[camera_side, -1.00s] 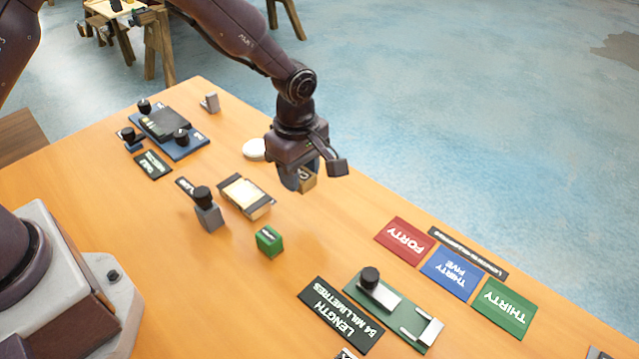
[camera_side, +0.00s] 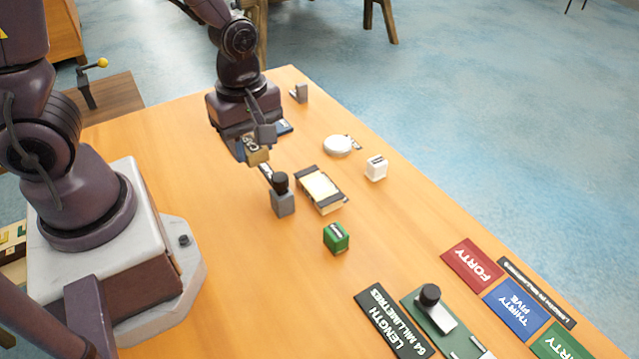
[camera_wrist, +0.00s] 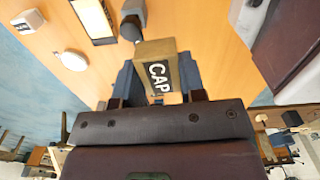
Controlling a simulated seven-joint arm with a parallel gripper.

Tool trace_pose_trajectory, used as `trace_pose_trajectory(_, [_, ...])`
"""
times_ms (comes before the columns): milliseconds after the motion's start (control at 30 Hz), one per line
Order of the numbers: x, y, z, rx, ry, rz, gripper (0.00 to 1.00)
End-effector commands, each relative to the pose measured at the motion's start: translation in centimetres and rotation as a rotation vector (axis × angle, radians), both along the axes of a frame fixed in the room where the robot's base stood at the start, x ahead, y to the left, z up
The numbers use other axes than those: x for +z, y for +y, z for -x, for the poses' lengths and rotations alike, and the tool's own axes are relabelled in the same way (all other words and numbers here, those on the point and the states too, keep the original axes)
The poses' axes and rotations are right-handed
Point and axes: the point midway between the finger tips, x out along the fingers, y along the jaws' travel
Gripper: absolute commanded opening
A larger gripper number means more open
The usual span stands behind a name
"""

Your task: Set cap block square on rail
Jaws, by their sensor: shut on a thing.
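My gripper (camera_side: 254,148) is shut on the tan cap block (camera_side: 257,156), holding it above the table at the upper left of the side view. The wrist view shows the block (camera_wrist: 152,51) between the two blue-grey fingers, its dark label reading CAP facing the camera. A cream piece with dark end strips (camera_side: 321,189) lies on the table to the right of the gripper. I cannot tell which piece is the rail.
A grey block with a black knob (camera_side: 283,201) stands close to the right of my gripper. A green cube (camera_side: 336,238), white block (camera_side: 376,168), white disc (camera_side: 338,146) and small grey bracket (camera_side: 299,93) stand around. A green fixture (camera_side: 452,338) and coloured cards (camera_side: 472,265) lie front right.

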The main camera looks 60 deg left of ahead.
Motion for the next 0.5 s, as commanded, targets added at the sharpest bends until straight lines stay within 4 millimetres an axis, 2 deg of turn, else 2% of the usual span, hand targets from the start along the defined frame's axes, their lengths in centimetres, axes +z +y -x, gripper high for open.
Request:
trace_pose_trajectory(100, [-0.6,0.2,1.5,-0.041,0.001,0.0,0.15])
trace_pose_trajectory(167, [-0.8,0.3,1.1,-0.059,0.001,-0.001,0.15])
trace_pose_trajectory(267, [-1.6,0.3,-0.5,-0.07,0.002,-0.002,0.15])
trace_pose_trajectory(500, [-4.2,0.5,-6.4,-0.069,0.002,-0.002,0.15])
